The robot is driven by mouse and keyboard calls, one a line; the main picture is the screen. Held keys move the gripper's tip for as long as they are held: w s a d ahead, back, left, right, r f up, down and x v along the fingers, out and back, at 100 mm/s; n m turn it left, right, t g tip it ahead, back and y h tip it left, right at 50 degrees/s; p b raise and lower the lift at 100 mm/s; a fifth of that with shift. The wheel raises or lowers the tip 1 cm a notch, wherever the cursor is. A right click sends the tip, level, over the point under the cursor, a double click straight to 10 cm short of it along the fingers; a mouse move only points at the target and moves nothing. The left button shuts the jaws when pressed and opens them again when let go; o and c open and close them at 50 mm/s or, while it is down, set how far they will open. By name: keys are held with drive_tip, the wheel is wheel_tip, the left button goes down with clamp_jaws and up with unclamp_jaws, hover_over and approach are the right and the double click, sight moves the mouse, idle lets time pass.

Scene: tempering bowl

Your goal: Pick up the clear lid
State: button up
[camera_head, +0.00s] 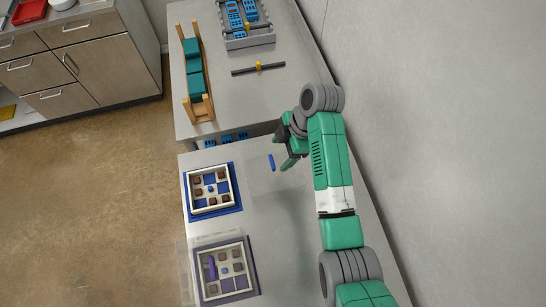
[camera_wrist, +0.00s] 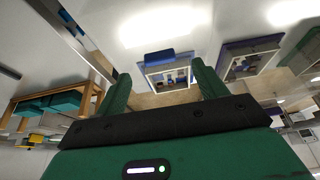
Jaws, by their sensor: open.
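A faint see-through pane, which looks like the clear lid (camera_head: 279,183), lies on the table to the right of the blue-edged tray, with a small blue bar handle (camera_head: 271,162) on it. My gripper (camera_head: 285,150) is open and empty beside the blue handle, apart from it as far as I can tell. My two green fingers also stand apart in the wrist view (camera_wrist: 160,78). I cannot make out the pane in the wrist view. A second clear cover with a purple handle (camera_head: 211,267) sits over or against the purple-edged tray, slightly askew.
The blue-edged tray (camera_head: 187,195) holds brown pieces in compartments; the purple-edged tray (camera_head: 255,275) is nearer. A wooden rack (camera_head: 205,112) with teal blocks, a dark bar (camera_head: 245,71) and a grey crate (camera_head: 240,44) stand on the far table. A wall runs along the right.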

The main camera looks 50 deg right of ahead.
sight(273, 161)
drive_tip(key=x, duration=0.4)
drive_tip(key=shift+a+r, duration=0.1)
drive_tip(key=shift+a, duration=0.1)
drive_tip(key=shift+w+a+f, duration=0.1)
drive_tip(key=shift+w+f, duration=0.1)
drive_tip(key=shift+f, duration=0.3)
drive_tip(key=c, duration=1.4)
drive_tip(key=shift+r, duration=0.1)
